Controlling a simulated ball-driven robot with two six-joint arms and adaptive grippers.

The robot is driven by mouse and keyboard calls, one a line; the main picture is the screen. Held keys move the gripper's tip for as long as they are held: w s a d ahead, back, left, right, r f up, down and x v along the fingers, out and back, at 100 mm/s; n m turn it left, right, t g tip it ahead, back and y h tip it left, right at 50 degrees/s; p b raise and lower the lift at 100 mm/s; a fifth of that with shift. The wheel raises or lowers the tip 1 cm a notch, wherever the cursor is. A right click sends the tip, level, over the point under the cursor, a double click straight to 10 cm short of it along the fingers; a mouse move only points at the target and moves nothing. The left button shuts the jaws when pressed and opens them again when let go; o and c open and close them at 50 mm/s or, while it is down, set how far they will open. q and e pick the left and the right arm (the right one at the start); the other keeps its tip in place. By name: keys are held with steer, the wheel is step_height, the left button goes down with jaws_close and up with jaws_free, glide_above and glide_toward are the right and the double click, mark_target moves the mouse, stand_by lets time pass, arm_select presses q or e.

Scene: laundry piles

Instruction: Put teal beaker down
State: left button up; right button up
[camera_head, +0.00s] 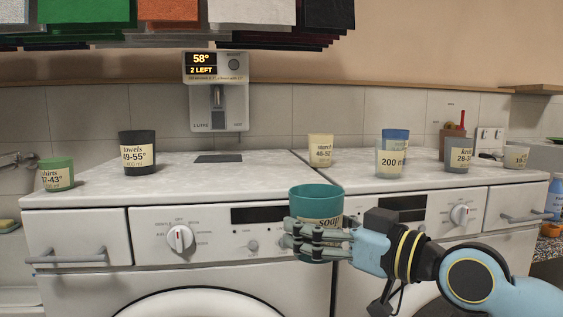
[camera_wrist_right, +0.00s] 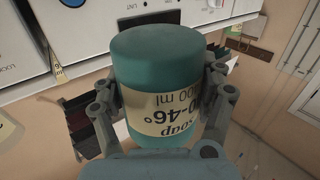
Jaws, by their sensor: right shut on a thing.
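The white machine top (camera_head: 250,180) lies behind the beaker. My left gripper is not in view.
On the tops stand a green cup (camera_head: 58,174), a black cup (camera_head: 137,150), a cream cup (camera_head: 320,150), a clear 200 ml beaker (camera_head: 390,160), a blue cup (camera_head: 396,136) and a grey cup (camera_head: 458,155). A dispenser (camera_head: 217,95) hangs on the wall. The middle front of the left top is clear.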

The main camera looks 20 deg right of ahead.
steer(key=w+d+r+m+h+p, duration=0.2)
steer(key=w+d+r+h+p, duration=0.1)
steer(key=w+d+r+p, duration=0.3)
steer(key=w+d+r+m+t+h+p, duration=0.1)
steer(key=w+d+r+m+h+p, duration=0.1)
steer(key=w+d+r+p, duration=0.4)
step_height(320, 180, up, 6)
steer(key=d+h+p, duration=0.1)
steer(key=d+p, duration=0.1)
steer(key=p, duration=0.2)
steer(key=shift+w+d, duration=0.35)
